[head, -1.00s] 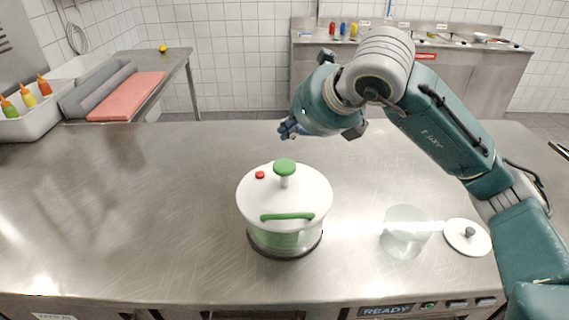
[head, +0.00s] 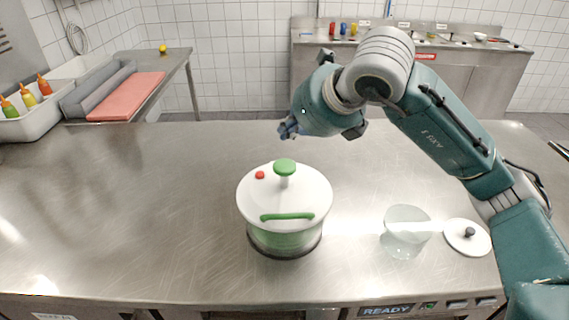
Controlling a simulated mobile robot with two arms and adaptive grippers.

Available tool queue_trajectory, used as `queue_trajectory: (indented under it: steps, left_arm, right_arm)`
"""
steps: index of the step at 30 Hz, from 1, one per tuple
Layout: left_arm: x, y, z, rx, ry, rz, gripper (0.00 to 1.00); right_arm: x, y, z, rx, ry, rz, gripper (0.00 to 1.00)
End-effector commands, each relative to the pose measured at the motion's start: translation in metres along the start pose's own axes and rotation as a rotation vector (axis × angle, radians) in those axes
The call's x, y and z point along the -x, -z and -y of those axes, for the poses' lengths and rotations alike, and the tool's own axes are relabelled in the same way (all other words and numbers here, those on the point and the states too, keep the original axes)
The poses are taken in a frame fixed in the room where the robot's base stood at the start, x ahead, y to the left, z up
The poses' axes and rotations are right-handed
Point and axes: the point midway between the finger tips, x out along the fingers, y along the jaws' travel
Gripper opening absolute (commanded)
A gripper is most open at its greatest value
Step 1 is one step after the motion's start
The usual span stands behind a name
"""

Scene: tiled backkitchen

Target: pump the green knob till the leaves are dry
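A salad spinner (head: 286,232) with a white lid and a clear bowl stands on the steel counter in the middle of the head view. Its green knob (head: 285,167) stands up on a short white stem above the lid. A red button (head: 260,175) and a green bar handle (head: 287,216) are also on the lid. Green shows through the bowl wall; single leaves cannot be made out. My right gripper (head: 288,129) is above and behind the knob, apart from it. Its fingers are small and partly hidden, so their opening is unclear. My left gripper is out of view.
A clear glass bowl (head: 404,240) stands right of the spinner, beside a white lid with a dark knob (head: 467,236). The counter (head: 130,220) is bare on the left. A bin with sauce bottles (head: 42,118) and a red board (head: 127,96) are at the back left.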

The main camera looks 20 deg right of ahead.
Motion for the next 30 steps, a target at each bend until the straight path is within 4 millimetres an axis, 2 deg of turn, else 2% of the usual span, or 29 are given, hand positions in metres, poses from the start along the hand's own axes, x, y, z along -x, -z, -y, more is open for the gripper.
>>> queue_trajectory:
  steps: [5,8,24,30]
  left_arm:
    - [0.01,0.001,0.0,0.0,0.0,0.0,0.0]
    - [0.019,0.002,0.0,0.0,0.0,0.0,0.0]
    - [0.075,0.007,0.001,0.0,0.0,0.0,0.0]
    - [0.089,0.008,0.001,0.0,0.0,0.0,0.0]
  right_arm:
    - [0.004,-0.004,0.0,0.15,-0.002,-0.001,0.0]
    - [0.007,-0.008,0.0,0.345,-0.006,0.0,0.0]
    - [0.022,-0.024,0.0,1.715,-0.024,0.023,0.0]
    - [0.026,-0.028,0.0,2.131,-0.023,0.037,0.0]
